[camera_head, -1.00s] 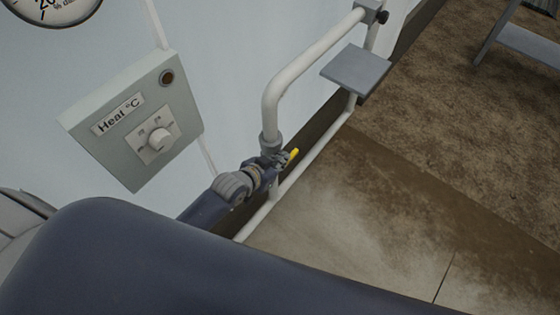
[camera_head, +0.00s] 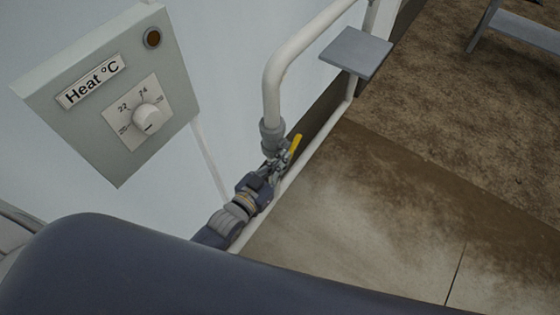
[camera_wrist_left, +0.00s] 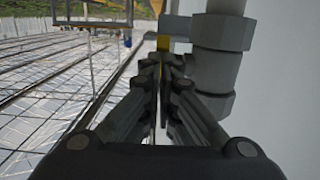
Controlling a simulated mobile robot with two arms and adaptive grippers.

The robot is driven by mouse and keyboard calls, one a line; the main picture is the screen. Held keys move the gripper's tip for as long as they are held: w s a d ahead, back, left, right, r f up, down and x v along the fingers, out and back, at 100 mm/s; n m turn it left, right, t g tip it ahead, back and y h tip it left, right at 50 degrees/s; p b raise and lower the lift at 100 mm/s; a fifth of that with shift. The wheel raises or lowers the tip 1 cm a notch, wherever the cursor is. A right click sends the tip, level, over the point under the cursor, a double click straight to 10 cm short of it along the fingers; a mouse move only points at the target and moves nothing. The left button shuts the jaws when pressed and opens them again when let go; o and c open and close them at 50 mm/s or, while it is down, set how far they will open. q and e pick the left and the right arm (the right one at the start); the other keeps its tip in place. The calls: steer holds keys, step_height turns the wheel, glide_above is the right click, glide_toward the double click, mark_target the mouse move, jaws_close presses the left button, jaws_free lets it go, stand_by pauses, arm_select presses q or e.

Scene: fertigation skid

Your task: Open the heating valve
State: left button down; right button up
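The valve has a yellow lever handle (camera_head: 295,147) and a grey body (camera_head: 271,137) at the foot of a white pipe. My left gripper (camera_head: 280,164) is at the lower end of the handle. In the left wrist view my left gripper's fingers (camera_wrist_left: 164,62) are almost together, with a thin gap. The yellow handle (camera_wrist_left: 163,43) shows at the fingertips, in line with that gap. The fingers look shut on it, but the contact is partly hidden. The grey valve fitting (camera_wrist_left: 214,65) stands just right of the fingers. My right gripper is not in view.
A box (camera_head: 108,92) labelled "Heat °C" with a white dial hangs on the pale wall left of the valve. A grey plate (camera_head: 357,52) sits by the pipe on the right. Open floor (camera_head: 370,215) lies at the right.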

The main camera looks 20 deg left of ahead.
arm_select(q)
steer(key=shift+w+d+f, duration=0.1)
steer(key=shift+w+f, duration=0.1)
steer(key=shift+f, duration=1.15)
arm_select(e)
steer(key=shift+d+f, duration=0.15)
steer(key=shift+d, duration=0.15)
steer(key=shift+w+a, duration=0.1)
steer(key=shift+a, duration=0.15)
